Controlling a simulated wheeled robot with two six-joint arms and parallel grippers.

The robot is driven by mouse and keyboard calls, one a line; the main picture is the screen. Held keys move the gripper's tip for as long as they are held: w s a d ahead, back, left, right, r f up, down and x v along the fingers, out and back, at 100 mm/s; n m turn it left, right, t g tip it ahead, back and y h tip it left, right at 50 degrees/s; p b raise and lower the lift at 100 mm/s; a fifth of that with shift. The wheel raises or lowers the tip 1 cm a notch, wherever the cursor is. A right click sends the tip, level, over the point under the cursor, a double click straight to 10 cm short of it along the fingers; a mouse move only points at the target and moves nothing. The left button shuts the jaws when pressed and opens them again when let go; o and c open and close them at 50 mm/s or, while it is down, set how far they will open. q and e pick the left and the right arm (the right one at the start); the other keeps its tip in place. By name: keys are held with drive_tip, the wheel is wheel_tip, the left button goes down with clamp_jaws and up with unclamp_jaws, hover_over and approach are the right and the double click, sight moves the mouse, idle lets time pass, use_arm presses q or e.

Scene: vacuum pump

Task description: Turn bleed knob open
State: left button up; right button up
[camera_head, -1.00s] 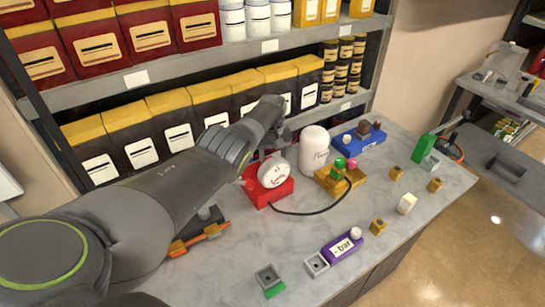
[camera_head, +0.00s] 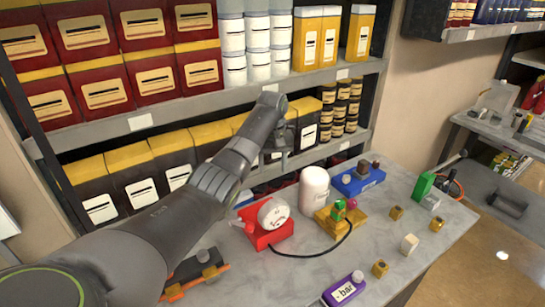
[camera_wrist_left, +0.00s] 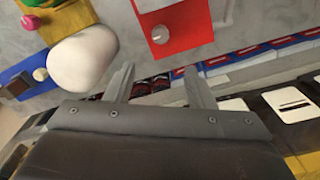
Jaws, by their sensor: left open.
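A red unit (camera_head: 262,240) with a round white gauge (camera_head: 273,213) stands on the bench. To its right, a yellow base (camera_head: 330,226) carries a green part (camera_head: 338,210) and a pink knob (camera_head: 352,203); I cannot tell which part is the bleed knob. A white canister (camera_head: 313,187) stands behind. My left gripper (camera_wrist_left: 160,82) is open and empty, above and behind the red unit. My right gripper is out of view.
Shelves with boxes (camera_head: 105,90) stand close behind my left arm. A black cable runs from the red unit to the yellow base. A blue tray (camera_head: 358,180), a green block (camera_head: 424,185) and several small brass pieces lie to the right.

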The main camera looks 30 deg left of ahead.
use_arm(q)
drive_tip(key=shift+r+b, duration=0.3)
drive_tip(key=shift+r, duration=1.6)
drive_tip(key=shift+f, duration=0.1)
